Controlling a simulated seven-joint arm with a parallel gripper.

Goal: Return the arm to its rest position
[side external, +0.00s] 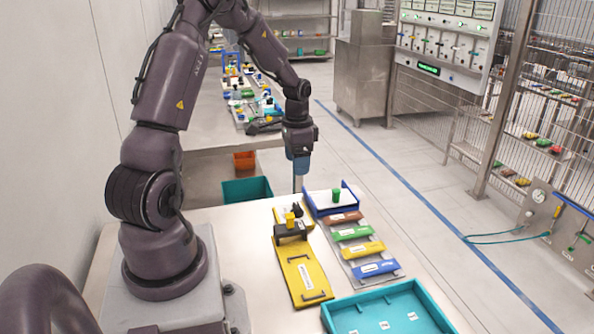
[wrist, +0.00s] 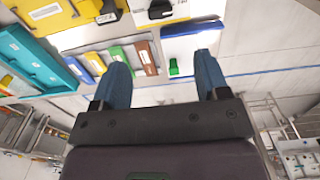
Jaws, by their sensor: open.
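The fingertips are above the table and touch no object that I can make out. In the side view the fingers overlap, so the gap between them is hidden there.
On the table (side external: 215,222) are a yellow board (side external: 302,275), a blue-rimmed tray (side external: 318,210) with a green peg, a rack of coloured bars (side external: 362,247) and a teal tray (side external: 345,312). Teal (side external: 247,190) and orange (side external: 244,160) bins stand beyond. Space above the table is clear.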

